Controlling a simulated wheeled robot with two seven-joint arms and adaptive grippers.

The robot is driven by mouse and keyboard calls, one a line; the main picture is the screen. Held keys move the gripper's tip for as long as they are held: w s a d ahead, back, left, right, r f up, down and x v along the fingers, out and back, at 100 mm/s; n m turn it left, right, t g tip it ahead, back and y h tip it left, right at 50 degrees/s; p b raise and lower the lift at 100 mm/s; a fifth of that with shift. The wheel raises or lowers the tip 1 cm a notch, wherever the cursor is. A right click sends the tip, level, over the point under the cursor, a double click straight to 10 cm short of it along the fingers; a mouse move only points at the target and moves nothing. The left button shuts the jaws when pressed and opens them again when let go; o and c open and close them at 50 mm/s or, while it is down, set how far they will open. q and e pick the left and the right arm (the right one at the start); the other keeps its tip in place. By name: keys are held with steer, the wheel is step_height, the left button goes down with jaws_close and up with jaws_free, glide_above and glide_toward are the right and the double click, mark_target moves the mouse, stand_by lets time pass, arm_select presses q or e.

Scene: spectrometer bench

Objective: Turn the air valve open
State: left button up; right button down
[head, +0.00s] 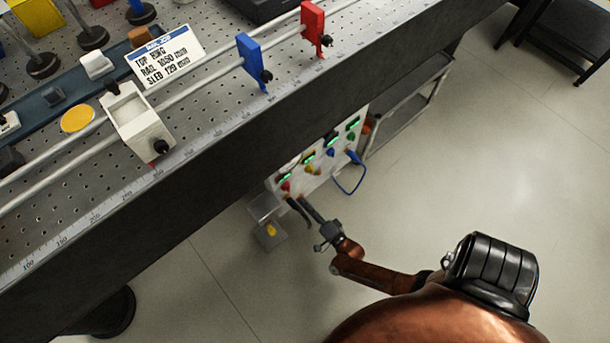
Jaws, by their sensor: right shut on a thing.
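A pale valve panel (322,172) stands below the bench edge, with coloured knobs and small green-lit displays. A red knob (286,186) is at its lower left, then a yellow knob (309,170), a blue knob (331,152) and a green knob (350,136) up to the right. My right gripper (297,199) reaches the panel's lower left, just below the red knob. Its dark fingers are closed on a small valve handle there. The fingers mostly hide the handle, so its angle cannot be told. My left gripper is out of view.
The perforated bench (205,190) with its dark front edge overhangs the panel. A blue hose (350,190) loops out at the panel's right. A grey box with a yellow part (271,230) sits left of my gripper. The floor (470,160) to the right is clear.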

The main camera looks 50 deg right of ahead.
steer(key=shift+f, duration=0.1)
stand_by(0.5)
steer(key=c, duration=1.6)
jaws_free()
steer(key=v, duration=1.2)
